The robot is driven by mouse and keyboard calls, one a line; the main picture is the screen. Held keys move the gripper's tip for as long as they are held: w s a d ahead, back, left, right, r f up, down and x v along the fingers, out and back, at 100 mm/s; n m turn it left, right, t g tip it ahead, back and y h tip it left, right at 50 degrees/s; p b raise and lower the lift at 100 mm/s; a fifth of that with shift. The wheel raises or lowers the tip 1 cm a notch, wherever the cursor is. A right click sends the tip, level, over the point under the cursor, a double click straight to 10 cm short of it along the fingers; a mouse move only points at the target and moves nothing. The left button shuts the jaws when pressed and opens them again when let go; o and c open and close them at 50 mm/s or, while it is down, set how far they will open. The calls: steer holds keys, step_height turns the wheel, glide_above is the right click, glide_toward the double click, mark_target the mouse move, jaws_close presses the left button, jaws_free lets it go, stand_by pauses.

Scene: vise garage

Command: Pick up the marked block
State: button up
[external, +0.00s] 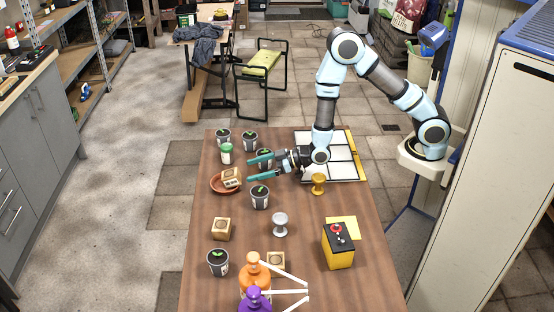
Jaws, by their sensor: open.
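A wooden block (231,177) lies in a reddish-brown dish (216,187) at the left edge of the table. A second wooden block (221,229) stands on the bare table nearer the camera. A third block (276,260) is partly hidden behind the orange bottle. Their faces show darker patches, but I cannot tell which one is the marked block. My gripper (256,168) is open, with teal fingers pointing left toward the dish. It appears empty, just right of the block in the dish and apart from it.
Several potted seedlings, including pots (260,197) and (218,262), stand around the dish and nearer the camera. A silver goblet (280,224), gold goblet (318,184), yellow button box (338,246) and orange bottle (254,277) occupy the table (370,270). A white-panelled tray (345,170) lies beneath my arm.

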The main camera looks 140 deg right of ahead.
mark_target(238, 172)
steer(key=x, duration=0.3)
steer(key=shift+w+d+p, duration=0.15)
steer(key=shift+d+p, duration=0.05)
steer(key=shift+p, duration=0.15)
steer(key=p+x, duration=0.2)
steer(key=x, duration=0.2)
steer(key=shift+d+f, duration=0.1)
steer(key=shift+d, duration=0.2)
steer(key=shift+w+d+f, duration=0.2)
steer(key=shift+w+d, duration=0.1)
steer(key=shift+d, duration=0.05)
jaws_close()
steer(key=shift+r, duration=0.1)
